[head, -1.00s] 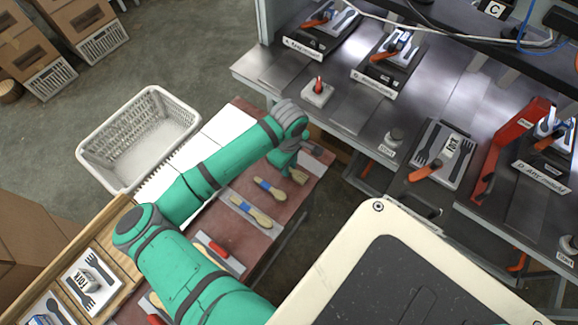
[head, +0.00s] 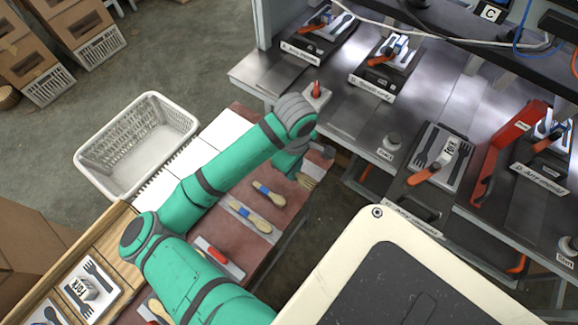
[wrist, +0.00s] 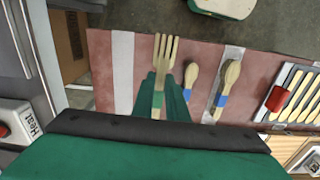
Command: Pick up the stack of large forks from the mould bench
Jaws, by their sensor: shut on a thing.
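The stack of large wooden forks shows its pale tines in the wrist view (wrist: 165,60) and beyond my gripper in the head view (head: 306,182). My gripper (wrist: 168,98) is shut on the forks' handle end, with the tines pointing away from my wrist. How many forks are in the stack cannot be told. The mould bench (head: 285,212) has a reddish-brown top and lies beneath my gripper. The forks seem to be held above its far end, but the exact gap is unclear.
Two wooden spoon stacks with blue bands (head: 268,193) (head: 248,217) lie on the bench. A red-handled tool (head: 215,254) lies nearer. A white basket (head: 150,105) stands left of the bench. A metal press table (head: 345,112) with moulds stands right, beyond a floor gap.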

